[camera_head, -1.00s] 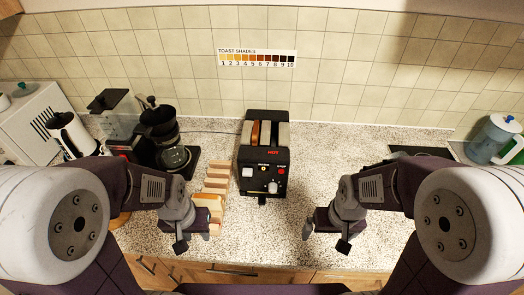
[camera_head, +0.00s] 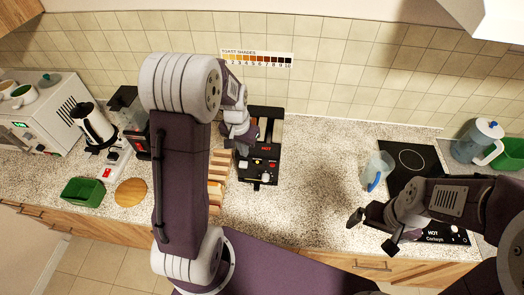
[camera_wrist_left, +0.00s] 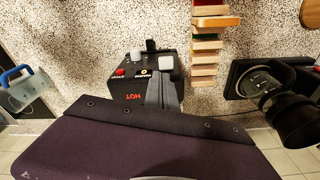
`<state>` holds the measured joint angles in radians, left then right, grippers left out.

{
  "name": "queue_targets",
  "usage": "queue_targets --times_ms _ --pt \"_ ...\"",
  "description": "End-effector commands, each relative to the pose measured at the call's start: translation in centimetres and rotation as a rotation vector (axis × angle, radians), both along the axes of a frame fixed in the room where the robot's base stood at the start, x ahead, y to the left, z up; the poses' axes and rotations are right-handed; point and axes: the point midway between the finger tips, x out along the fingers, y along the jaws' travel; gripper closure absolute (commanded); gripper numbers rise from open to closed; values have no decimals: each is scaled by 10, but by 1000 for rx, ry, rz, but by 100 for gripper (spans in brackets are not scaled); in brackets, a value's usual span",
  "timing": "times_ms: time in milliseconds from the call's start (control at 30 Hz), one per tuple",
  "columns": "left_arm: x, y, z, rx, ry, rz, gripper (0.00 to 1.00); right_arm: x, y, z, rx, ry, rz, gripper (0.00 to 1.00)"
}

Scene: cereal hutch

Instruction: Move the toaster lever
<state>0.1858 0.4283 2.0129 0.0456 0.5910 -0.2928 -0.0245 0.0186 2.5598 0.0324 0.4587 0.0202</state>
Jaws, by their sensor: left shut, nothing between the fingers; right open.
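The black toaster (camera_head: 271,122) stands on the counter by the back wall. Its front panel has a white knob and a red button; it also shows in the left wrist view (camera_wrist_left: 129,89). The dark lever tab (camera_head: 257,186) juts from the toaster's front, low down, and shows in the left wrist view (camera_wrist_left: 151,45). My left gripper (camera_head: 243,150) is shut and empty over the toaster's top left side, hiding part of it. Its closed fingers (camera_wrist_left: 164,78) lie over the front panel in the left wrist view, apart from the lever. My right gripper (camera_head: 372,232) is open and empty, right of the toaster.
A wooden toast rack (camera_head: 216,180) stands close left of the toaster. A clear jug (camera_head: 376,168) and a black hob (camera_head: 412,158) are to the right. Counter right of the toaster is clear.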

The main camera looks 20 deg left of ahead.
Motion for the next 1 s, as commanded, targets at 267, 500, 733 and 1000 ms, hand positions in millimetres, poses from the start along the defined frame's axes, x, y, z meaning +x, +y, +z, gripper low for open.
queue_targets --times_ms 267,500,733,1000 --pt "-4 5 4 -2 13 18 100 0 0 9 0 1 0 0" --pt "-4 5 2 -2 13 18 100 0 0 7 0 1 0 0" --pt "-3 5 -17 -3 14 18 100 0 0 -10 0 1 0 0" --pt "1 5 -55 -3 14 18 100 0 0 -44 0 1 0 0"
